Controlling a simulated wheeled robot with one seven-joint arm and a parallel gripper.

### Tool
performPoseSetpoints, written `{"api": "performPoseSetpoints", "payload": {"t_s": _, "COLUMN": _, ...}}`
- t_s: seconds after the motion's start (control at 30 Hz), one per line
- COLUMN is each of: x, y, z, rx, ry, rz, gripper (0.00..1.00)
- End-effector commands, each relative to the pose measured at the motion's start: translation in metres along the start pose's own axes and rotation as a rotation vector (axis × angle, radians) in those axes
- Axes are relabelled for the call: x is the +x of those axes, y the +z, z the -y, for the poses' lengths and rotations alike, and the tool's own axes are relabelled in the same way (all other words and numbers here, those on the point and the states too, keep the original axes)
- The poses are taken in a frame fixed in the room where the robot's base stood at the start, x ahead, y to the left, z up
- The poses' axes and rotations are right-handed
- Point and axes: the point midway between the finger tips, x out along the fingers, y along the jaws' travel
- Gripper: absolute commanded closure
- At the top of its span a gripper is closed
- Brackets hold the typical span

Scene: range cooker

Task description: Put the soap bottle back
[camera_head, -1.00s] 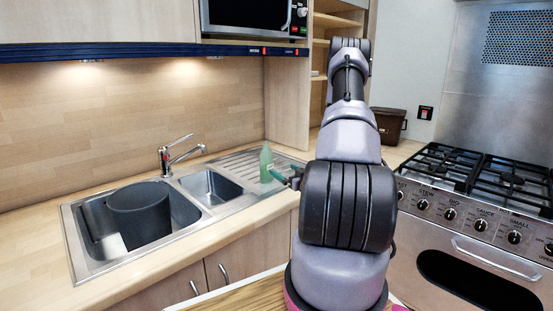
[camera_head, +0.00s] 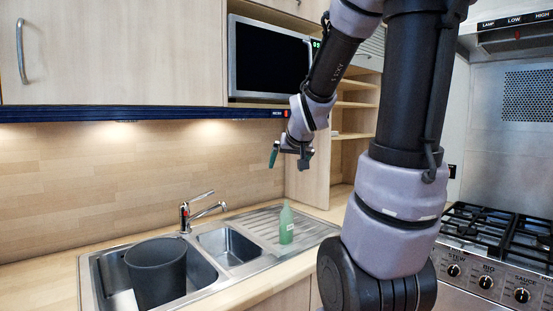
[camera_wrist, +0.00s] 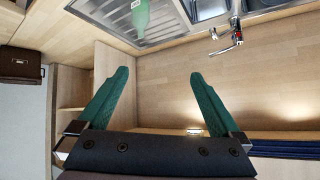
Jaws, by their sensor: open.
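The soap bottle (camera_head: 286,226) is pale green with a small label. It stands upright on the ribbed drainboard (camera_head: 262,222) to the right of the sink. In the wrist view the bottle (camera_wrist: 140,14) shows at the top edge, partly cut off, beyond the fingertips. My gripper (camera_head: 288,157) is raised above the bottle, in front of the backsplash, and is apart from it. In the wrist view its two green fingers (camera_wrist: 155,75) are spread wide with nothing between them.
A dark grey pot (camera_head: 157,272) sits in the left sink basin. The tap (camera_head: 198,208) stands behind the sink. Open shelves (camera_head: 352,120) are at the right, beside the microwave (camera_head: 270,60). The stove (camera_head: 495,245) is far right. A brown box (camera_wrist: 20,64) shows in the wrist view.

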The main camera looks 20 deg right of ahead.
Motion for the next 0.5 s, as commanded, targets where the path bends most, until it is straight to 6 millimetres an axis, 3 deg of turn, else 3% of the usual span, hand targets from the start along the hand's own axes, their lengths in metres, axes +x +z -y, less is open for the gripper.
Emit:
{"api": "performPoseSetpoints", "payload": {"t_s": 0.03, "x": -0.028, "y": 0.006, "z": 0.013, "rx": 0.02, "ry": -0.024, "rz": 0.027, "gripper": 0.0}}
{"api": "performPoseSetpoints", "payload": {"t_s": 0.1, "x": -0.062, "y": 0.022, "z": 0.026, "rx": 0.052, "ry": -0.055, "rz": 0.089, "gripper": 0.0}}
{"api": "performPoseSetpoints", "payload": {"t_s": 0.3, "x": -0.142, "y": 0.07, "z": 0.054, "rx": 0.113, "ry": -0.152, "rz": 0.246, "gripper": 0.0}}
{"api": "performPoseSetpoints", "payload": {"t_s": 0.5, "x": -0.176, "y": 0.096, "z": 0.063, "rx": 0.135, "ry": -0.202, "rz": 0.326, "gripper": 0.0}}
